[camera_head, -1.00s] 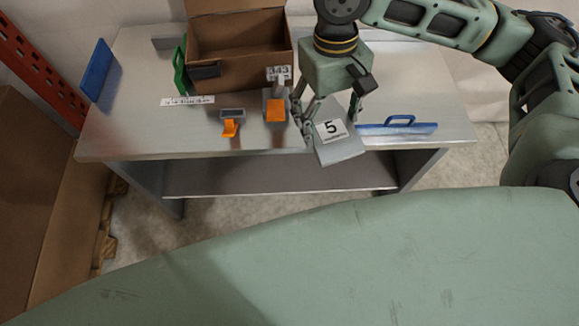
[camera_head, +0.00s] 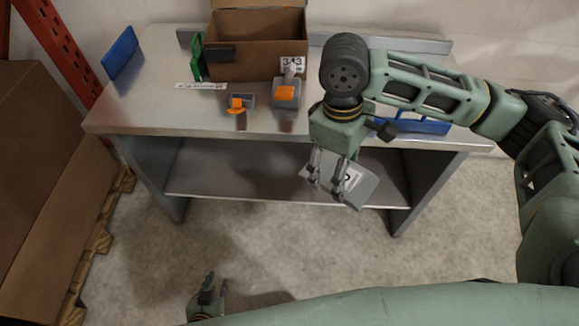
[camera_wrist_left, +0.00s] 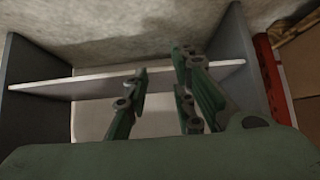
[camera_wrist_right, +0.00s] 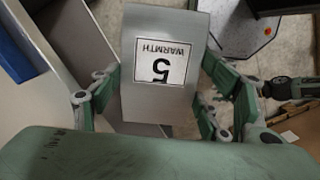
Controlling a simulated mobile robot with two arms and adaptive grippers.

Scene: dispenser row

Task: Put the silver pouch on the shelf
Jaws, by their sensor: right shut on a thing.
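The silver pouch (camera_head: 362,188), with a white label, is held tilted by my right gripper (camera_head: 328,172) in front of the table, below the tabletop's front edge. In the right wrist view the pouch (camera_wrist_right: 150,98) sits between the two fingers, its "5 WARMTH" label upside down. The shelf (camera_head: 240,184) is the grey board under the tabletop; its visible part is bare, and the pouch and gripper hide some of its right end. My left gripper (camera_head: 212,290) is low at the bottom, away from the table. In the left wrist view its fingers (camera_wrist_left: 160,75) are apart and empty.
On the metal tabletop (camera_head: 150,105) are an open cardboard box (camera_head: 260,50), two orange-fronted dispensers (camera_head: 240,103) and a blue handled piece (camera_head: 420,123). Table side panels bound the shelf. A large brown carton (camera_head: 45,170) stands at left. The floor in front is clear.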

